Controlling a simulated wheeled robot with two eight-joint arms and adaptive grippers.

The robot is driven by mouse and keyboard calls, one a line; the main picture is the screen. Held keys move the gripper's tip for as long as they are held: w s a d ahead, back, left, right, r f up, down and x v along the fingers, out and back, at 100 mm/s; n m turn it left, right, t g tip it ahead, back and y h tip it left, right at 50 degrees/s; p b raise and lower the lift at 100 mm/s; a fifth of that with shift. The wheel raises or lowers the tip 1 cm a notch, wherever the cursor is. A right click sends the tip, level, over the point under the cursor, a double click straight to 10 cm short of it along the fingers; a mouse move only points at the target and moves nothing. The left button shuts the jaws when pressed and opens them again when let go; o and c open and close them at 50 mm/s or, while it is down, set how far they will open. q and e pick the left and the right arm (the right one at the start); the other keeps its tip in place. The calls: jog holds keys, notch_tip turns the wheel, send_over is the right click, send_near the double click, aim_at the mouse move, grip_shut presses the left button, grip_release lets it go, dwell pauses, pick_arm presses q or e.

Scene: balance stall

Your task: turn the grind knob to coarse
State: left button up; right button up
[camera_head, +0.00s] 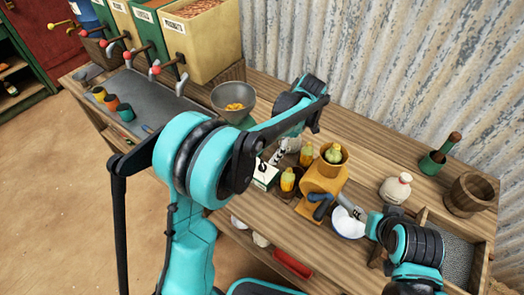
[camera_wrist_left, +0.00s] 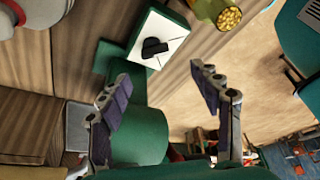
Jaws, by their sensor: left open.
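The grind knob (camera_wrist_left: 154,48) is a small black knob on a white dial plate (camera_wrist_left: 170,28) in the left wrist view. The plate sits on a green body, and marks on it are too small to read. In the head view the white plate (camera_head: 265,174) shows below my left gripper (camera_head: 279,157), with the knob barely visible. My left gripper is open and empty; in the wrist view its two fingertips (camera_wrist_left: 160,73) stand wide apart, with the knob beyond them and between their lines. My right gripper (camera_head: 352,207) is near a white bowl, its jaws unclear.
A grey hopper with yellow contents (camera_head: 234,103) stands left of the left gripper. A white bowl (camera_head: 347,226), a white jug (camera_head: 396,187) and a wooden mortar (camera_head: 468,194) are farther right.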

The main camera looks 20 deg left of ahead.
aim_at(263, 164)
pick_arm(q)
jog(key=shift+n, duration=0.3)
jog(key=b+x, duration=0.1)
jog(key=x, duration=0.4)
jog(key=w+b+x, duration=0.1)
jog(key=x, duration=0.1)
jog(key=shift+a+f+b, duration=0.1)
jog(key=shift+f+b, duration=0.15)
jog(key=shift+b, duration=0.05)
jog(key=shift+s+a+f, duration=0.15)
jog(key=shift+s+f, duration=0.05)
jog(key=shift+f, duration=0.1)
pick_arm(e)
jog(key=f, duration=0.2)
jog(key=shift+w+a+f, duration=0.15)
jog(key=shift+w+f, duration=0.15)
jog(key=shift+f, duration=0.05)
pick_arm(q)
jog(key=c, duration=1.2)
